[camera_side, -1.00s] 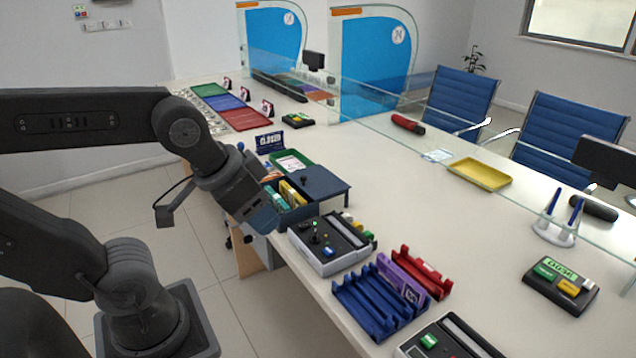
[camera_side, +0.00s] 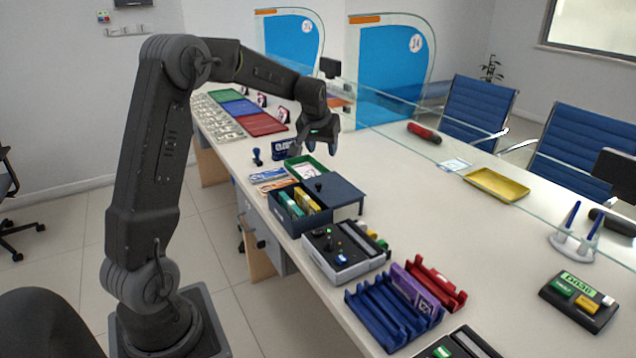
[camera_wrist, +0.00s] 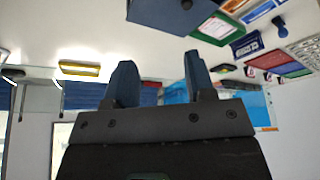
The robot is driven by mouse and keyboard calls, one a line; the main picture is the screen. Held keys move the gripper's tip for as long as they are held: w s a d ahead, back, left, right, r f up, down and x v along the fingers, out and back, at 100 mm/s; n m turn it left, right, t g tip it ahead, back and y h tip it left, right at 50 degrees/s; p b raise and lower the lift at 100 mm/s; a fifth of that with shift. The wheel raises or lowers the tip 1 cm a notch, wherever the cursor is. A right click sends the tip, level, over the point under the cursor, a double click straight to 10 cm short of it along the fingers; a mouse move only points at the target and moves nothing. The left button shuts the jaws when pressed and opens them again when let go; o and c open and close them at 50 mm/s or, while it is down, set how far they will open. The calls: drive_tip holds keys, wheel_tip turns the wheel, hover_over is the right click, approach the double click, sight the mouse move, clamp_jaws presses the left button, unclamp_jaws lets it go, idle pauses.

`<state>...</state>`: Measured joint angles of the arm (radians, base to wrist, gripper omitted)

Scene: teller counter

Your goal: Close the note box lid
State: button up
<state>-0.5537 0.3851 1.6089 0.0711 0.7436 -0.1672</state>
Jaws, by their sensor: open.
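The note box (camera_side: 301,224) is dark blue and stands near the counter's left edge. Its left part is uncovered, showing green and yellow bundles inside. Its flat dark blue lid (camera_side: 345,193) with a small black knob (camera_side: 319,186) sits off to the right, covering only part of the box at most. The lid (camera_wrist: 155,12) also shows upside down at the top of the wrist view, with its knob (camera_wrist: 187,4). My gripper (camera_side: 316,148) is open and empty, above and behind the box, clear of the lid. Its two fingers (camera_wrist: 160,78) are apart in the wrist view.
A green tray (camera_side: 308,168) lies just behind the box, with a blue sign (camera_side: 285,150) and a stamp (camera_side: 257,157) nearby. A grey device (camera_side: 345,252) and blue rack (camera_side: 392,312) stand in front. The counter right of the lid is clear up to the glass.

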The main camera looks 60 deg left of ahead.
drive_tip(key=n, duration=0.1)
approach(318, 184)
drive_tip(key=x, duration=0.9)
drive_tip(key=shift+w, duration=0.1)
drive_tip(key=shift+c, duration=0.5)
drive_tip(key=shift+r, duration=0.1)
clamp_jaws()
